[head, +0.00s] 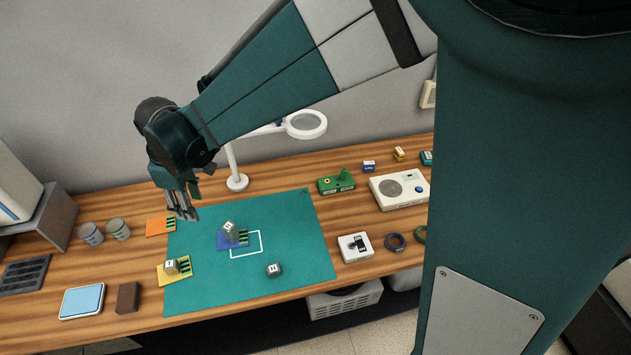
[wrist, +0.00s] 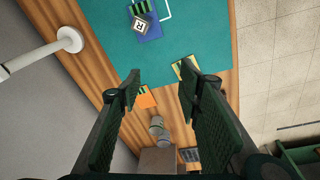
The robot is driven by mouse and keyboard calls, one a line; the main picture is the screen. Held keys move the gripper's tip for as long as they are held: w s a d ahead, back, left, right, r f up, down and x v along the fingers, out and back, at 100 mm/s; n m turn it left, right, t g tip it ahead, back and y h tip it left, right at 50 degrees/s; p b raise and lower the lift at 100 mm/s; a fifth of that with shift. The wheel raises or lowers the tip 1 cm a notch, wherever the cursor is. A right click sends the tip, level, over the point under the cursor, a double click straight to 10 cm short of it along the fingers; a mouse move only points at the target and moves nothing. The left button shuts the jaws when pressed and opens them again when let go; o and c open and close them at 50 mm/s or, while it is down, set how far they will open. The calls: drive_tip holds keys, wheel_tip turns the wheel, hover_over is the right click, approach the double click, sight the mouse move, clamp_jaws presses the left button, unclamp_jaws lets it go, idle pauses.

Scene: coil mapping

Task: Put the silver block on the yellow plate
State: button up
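A silver-grey block (head: 229,228) with a dark letter on a white face sits on the blue plate (head: 223,245); it also shows in the wrist view (wrist: 141,23). The yellow plate (head: 182,279) is at the left edge of the green mat and carries another small greyish block (head: 170,268). A darker block (head: 274,270) lies on the mat's front part. In the wrist view the yellow plate (wrist: 180,67) is partly hidden by a finger. My gripper (head: 183,212) hangs above the mat's back left; in the wrist view it (wrist: 163,85) is open and empty.
An orange plate (head: 159,227) and two cups (head: 118,229) are at the left. A magnifier lamp (head: 237,182) stands behind the mat. A white switch box (head: 355,247) and dark ring (head: 395,242) lie right of it. The green mat (head: 300,225) has free room.

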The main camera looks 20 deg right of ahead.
drive_tip(key=s+d+r+m+t, duration=0.1)
drive_tip(key=d+r+m, duration=0.15)
drive_tip(key=d, duration=0.45)
drive_tip(key=s+d+r+m+t, duration=0.1)
drive_tip(key=s+d+r+m, duration=0.1)
drive_tip(key=d+r, duration=0.35)
drive_tip(key=s+d+r+m, duration=0.1)
drive_tip(key=d+r+m, duration=0.1)
drive_tip(key=d, duration=0.7)
drive_tip(key=s+d+m+t, duration=0.2)
drive_tip(key=s+d, duration=0.4)
drive_tip(key=d, duration=0.3)
drive_tip(key=s+d+r+m+t+h, duration=0.1)
drive_tip(key=s+d+m, duration=0.4)
drive_tip(key=s+d, duration=0.2)
drive_tip(key=shift+s+d+r+t, duration=0.2)
drive_tip(key=shift+d+t, duration=0.2)
drive_tip(key=shift+d, duration=0.95)
